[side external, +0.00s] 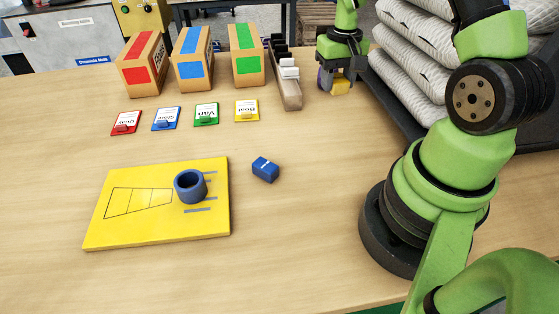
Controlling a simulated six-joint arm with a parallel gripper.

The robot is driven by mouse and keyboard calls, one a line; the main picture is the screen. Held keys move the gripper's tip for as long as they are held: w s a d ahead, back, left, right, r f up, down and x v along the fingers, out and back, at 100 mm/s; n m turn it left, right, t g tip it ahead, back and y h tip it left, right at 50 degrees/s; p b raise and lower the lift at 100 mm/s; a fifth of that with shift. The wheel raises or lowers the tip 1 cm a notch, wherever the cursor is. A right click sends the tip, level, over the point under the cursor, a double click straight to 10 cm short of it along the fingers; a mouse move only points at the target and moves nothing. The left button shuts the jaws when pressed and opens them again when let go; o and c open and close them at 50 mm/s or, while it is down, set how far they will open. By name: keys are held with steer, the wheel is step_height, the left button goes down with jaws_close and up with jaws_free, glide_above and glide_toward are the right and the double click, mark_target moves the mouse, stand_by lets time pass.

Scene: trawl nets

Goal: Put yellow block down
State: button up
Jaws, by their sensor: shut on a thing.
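My gripper (337,78) is at the back of the table, to the right of the wooden rack. It points down and is shut on the yellow block (342,87). The block is partly covered by the fingers, and a bluish-purple part shows at its left. The block is low, near the table top. I cannot tell whether it touches the table.
Left of my gripper are a wooden rack (290,95) with black and white pieces and three striped boxes, red (142,65), blue (192,58) and green (246,55). Several cards, a yellow board (110,232) with a blue ring (190,186), and a blue block (265,169) lie nearer. White sacks (410,60) stand right.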

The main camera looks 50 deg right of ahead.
steer(key=w+a+n, duration=0.1)
steer(key=a+n, duration=0.2)
steer(key=a, duration=0.4)
steer(key=w+a+n, duration=0.1)
steer(key=a+n, duration=0.2)
steer(key=a, duration=0.4)
steer(key=w+a+n, duration=0.1)
steer(key=a+n, duration=0.1)
steer(key=a, duration=0.6)
steer(key=shift+w+a+r+n, duration=0.1)
steer(key=shift+n, duration=0.3)
steer(key=s+a+n, duration=0.4)
steer(key=s+a, duration=0.1)
steer(key=a, duration=0.5)
steer(key=n, duration=0.4)
glide_above(254, 262)
step_height(254, 262, down, 5)
steer(key=shift+r, duration=0.1)
steer(key=shift+f, duration=2.55)
steer(key=shift+f, duration=0.15)
steer(key=o, duration=0.9)
steer(key=shift+o, duration=0.2)
